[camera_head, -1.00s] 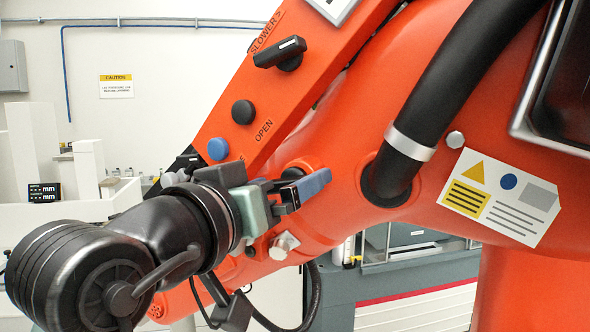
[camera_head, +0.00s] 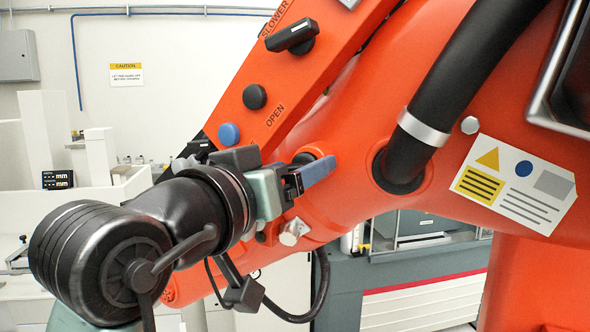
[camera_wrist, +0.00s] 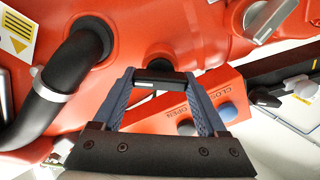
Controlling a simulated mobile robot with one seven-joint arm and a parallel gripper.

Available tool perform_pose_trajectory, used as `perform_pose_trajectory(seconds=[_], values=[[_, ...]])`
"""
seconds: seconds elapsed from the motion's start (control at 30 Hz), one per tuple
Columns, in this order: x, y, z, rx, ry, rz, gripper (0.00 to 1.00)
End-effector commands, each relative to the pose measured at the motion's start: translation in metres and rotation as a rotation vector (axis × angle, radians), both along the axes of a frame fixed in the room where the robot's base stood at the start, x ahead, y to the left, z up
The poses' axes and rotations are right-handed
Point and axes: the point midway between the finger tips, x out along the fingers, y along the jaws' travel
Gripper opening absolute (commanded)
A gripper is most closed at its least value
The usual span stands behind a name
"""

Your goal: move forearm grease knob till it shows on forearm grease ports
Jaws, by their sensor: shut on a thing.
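My gripper (camera_wrist: 160,84) has two ribbed blue fingers closed on a black bar knob (camera_wrist: 160,75), which I take as the forearm grease knob. The knob has a short white mark and sits on the orange machine arm, roughly crosswise between the fingertips in the wrist view. In the head view, my gripper (camera_head: 300,178) is against the orange forearm, left of the thick black hose, and one blue finger covers most of the knob. No forearm grease ports lettering is readable, so I cannot tell what setting the mark shows.
A beam with blue (camera_head: 228,134) and black (camera_head: 255,96) buttons and a SLOWER knob (camera_head: 290,36) rises close beside my gripper. A silver knob (camera_head: 293,232) is just below it. The thick black hose (camera_head: 440,100) is to its right. A grey cabinet (camera_head: 415,260) stands behind.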

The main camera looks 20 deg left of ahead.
Motion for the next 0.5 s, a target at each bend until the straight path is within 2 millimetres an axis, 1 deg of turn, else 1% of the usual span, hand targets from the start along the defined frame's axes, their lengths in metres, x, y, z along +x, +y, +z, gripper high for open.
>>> perform_pose_trajectory(seconds=[0.27,0.5], values=[[0.0001,-0.0009,-0.0026,0.140,-0.016,-0.001,0.19],[0.0000,-0.0014,-0.0034,0.353,-0.038,-0.001,0.19]])
